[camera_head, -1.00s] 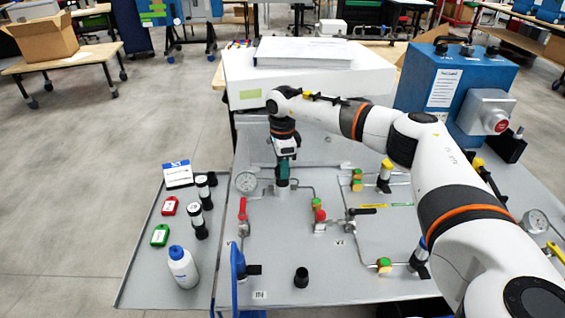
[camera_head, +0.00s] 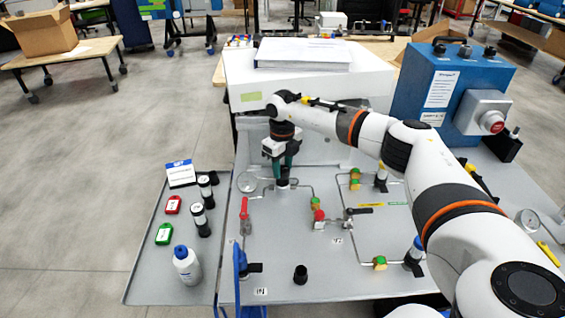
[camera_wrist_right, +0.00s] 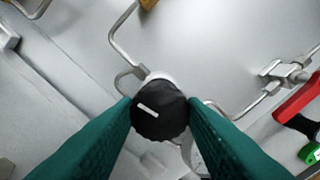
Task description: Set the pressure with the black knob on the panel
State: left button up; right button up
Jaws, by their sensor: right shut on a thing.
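The black knob (camera_wrist_right: 158,110) with a white mark on its top sits between the two green fingers of my right gripper (camera_wrist_right: 160,103) in the right wrist view. The fingers are shut on its sides. The white mark lies at a slant. My left gripper is not in view.
Around the gripper are thin pipes, a red-handled valve (camera_head: 244,210) and a black-handled valve (camera_head: 358,210). A white bottle (camera_head: 187,266) and tags lie on the left side tray (camera_head: 150,280). A white box (camera_head: 305,82) and a blue box (camera_head: 425,85) stand behind.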

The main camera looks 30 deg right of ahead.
jog(key=m+p, duration=0.1)
jog(key=m, duration=0.2)
jog(key=shift+r+m, duration=0.15)
jog(key=shift+m, duration=0.25)
jog(key=m+p, duration=0.1)
jog(key=m, duration=0.2)
jog(key=shift+m, duration=0.3)
jog(key=m+p, duration=0.2)
jog(key=m, duration=0.1)
jog(key=shift+w+m, duration=0.1)
jog(key=shift+m, duration=0.3)
jog(key=m+p, duration=0.1)
jog(key=m, duration=0.2)
jog(key=shift+p, duration=0.35)
jog(key=m+p, duration=0.3)
jog(key=m, duration=0.3)
jog(key=shift+r, duration=0.15)
jog(key=m+p, duration=0.2)
jog(key=m, duration=0.1)
jog(key=shift+m+p, duration=0.85)
jog(key=shift+m, duration=0.65)
